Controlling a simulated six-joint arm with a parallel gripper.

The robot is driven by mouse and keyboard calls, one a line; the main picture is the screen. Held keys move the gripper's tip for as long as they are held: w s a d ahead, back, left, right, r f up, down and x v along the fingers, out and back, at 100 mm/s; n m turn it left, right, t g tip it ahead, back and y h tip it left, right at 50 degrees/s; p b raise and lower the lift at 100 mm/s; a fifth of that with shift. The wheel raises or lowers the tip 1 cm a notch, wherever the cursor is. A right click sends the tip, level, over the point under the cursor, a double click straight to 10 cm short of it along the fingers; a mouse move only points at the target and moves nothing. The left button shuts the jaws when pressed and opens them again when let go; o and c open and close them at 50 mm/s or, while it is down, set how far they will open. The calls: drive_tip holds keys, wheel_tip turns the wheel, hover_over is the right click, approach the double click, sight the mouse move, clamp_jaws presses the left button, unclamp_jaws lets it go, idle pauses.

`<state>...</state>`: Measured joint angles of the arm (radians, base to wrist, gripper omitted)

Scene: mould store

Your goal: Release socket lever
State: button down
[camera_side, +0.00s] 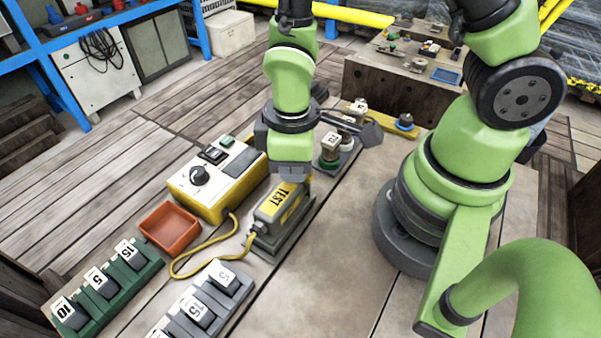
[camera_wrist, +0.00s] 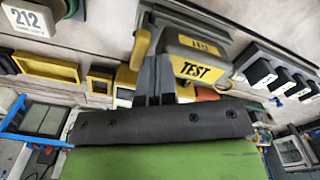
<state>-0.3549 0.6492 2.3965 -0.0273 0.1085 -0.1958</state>
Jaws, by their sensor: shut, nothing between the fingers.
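A grey plug block with a yellow TEST label (camera_side: 281,203) sits in a dark grey socket base (camera_side: 268,243) on the bench. The TEST block also shows in the wrist view (camera_wrist: 198,70), just right of my fingers. My gripper (camera_side: 292,178) points down at the far end of this block, with its fingertips mostly hidden in the side view.
A yellow tester box (camera_side: 215,182) with a knob stands left of the socket, joined to it by a yellow cable (camera_side: 203,245). A red-orange tray (camera_side: 170,228), a green rack (camera_side: 128,283) and a grey rack (camera_side: 215,310) stand nearer. Labelled pieces (camera_side: 330,147) stand behind my gripper.

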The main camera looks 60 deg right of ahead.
drive_tip(key=shift+d+f, duration=0.15)
drive_tip(key=shift+d, duration=0.3)
drive_tip(key=shift+d+f, duration=0.2)
drive_tip(key=shift+d, duration=0.4)
drive_tip(key=shift+w+d, duration=0.1)
drive_tip(key=shift+d, duration=0.1)
drive_tip(key=shift+d+f, duration=0.1)
drive_tip(key=shift+d, duration=0.15)
drive_tip(key=shift+a, duration=0.1)
drive_tip(key=shift+a+r, duration=0.25)
drive_tip(key=shift+a, duration=0.25)
drive_tip(key=shift+r, duration=3.5)
